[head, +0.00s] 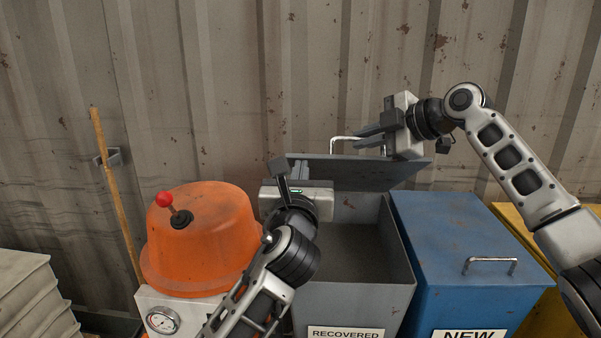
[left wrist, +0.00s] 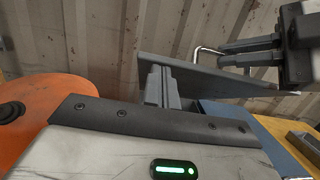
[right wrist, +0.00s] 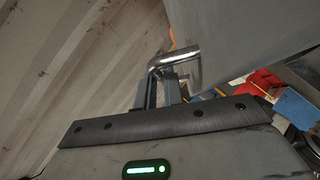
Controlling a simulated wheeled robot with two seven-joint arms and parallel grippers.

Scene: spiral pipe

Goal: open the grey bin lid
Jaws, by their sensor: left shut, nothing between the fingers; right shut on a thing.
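The grey bin (head: 362,296), labelled RECOVERED, has its lid (head: 345,176) raised and tilted up at the back, and its dark inside shows. My right gripper (head: 364,139) is shut on the lid's metal handle (head: 343,138); the right wrist view also shows the handle (right wrist: 178,57) at its fingertips. My left gripper (head: 298,170) is shut and empty near the lid's left edge, over the bin's back left part. In the left wrist view its fingers (left wrist: 160,82) overlap the lid's edge (left wrist: 215,83); I cannot tell if they touch.
An orange dome (head: 205,240) with a red-knobbed lever (head: 166,200) stands left of the bin. A closed blue bin (head: 445,235) labelled NEW stands right, with a yellow one (head: 510,215) beyond. A corrugated wall (head: 240,90) closes the back.

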